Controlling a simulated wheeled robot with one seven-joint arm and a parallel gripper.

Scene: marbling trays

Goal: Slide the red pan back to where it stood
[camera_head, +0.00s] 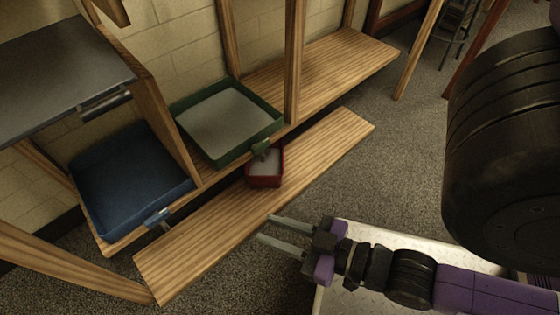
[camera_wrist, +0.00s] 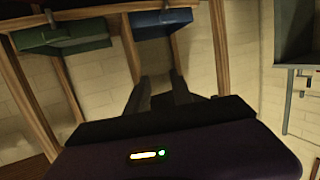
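The small red pan (camera_head: 266,182) stands upright on the low front plank (camera_head: 215,232), close against the edge of the wooden shelf behind it. Its inside looks pale. A handle of the green tray (camera_head: 210,155) reaches over or beside the pan's back left corner. My gripper (camera_head: 264,228) is in front of the plank, below the pan in the head view, and apart from it. Its two fingers are parallel, spread and empty; they also show in the wrist view (camera_wrist: 162,84). I cannot make out the red pan in the wrist view.
A blue tray (camera_head: 105,208) stands left of the green tray on the shelf (camera_head: 325,68). Wooden posts (camera_head: 293,60) rise from the shelf. A grey panel (camera_head: 55,65) overhangs the blue tray. The plank right of the pan and the carpet (camera_head: 385,130) are clear.

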